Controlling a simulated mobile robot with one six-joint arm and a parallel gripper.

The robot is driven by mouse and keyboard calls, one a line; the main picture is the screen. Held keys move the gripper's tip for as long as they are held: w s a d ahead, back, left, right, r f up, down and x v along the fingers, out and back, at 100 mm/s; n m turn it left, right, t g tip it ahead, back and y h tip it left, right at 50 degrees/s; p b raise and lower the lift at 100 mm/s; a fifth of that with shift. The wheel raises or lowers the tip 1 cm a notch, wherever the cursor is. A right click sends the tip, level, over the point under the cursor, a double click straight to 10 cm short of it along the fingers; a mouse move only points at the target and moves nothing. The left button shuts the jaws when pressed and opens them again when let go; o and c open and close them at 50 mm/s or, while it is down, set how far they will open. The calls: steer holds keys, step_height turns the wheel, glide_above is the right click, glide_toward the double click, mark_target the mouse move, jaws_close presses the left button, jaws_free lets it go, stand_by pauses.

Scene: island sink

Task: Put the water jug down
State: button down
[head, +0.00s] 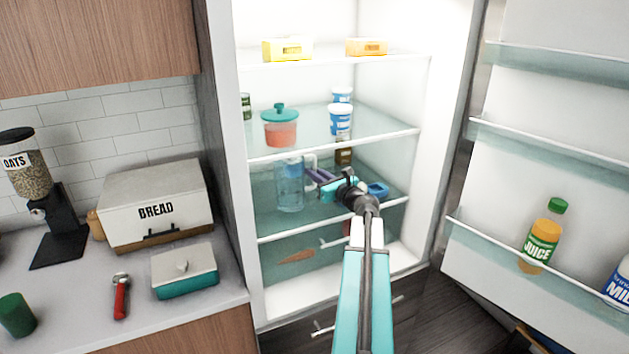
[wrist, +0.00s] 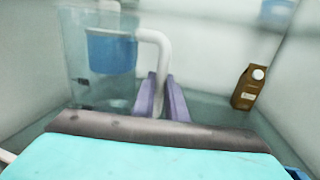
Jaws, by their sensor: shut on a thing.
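The water jug (head: 290,187) is clear with a blue band and a pale handle. It is upright inside the open fridge, at the left of the lower glass shelf (head: 272,226). The jug also shows at the left in the wrist view (wrist: 110,50). My gripper (head: 313,178) reaches into the fridge from the right of the jug. In the wrist view its purple fingers (wrist: 161,98) are shut on the jug's handle (wrist: 163,60). I cannot tell whether the jug's base touches the shelf.
A brown carton (head: 344,152) stands behind and right of my gripper. A blue container (head: 378,189) lies right of my wrist. A red tub with a teal lid (head: 281,128) is on the shelf above. The open door (head: 560,170) is at the right.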

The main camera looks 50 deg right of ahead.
steer(key=shift+f+p, duration=0.35)
steer(key=shift+f, duration=1)
steer(key=c, duration=1.8)
jaws_free()
steer(key=shift+f, duration=0.1)
steer(key=shift+o, duration=0.2)
steer(key=s+a+b, duration=0.2)
steer(key=s+b, duration=0.1)
steer(key=s, duration=0.9)
steer(key=shift+a, duration=0.15)
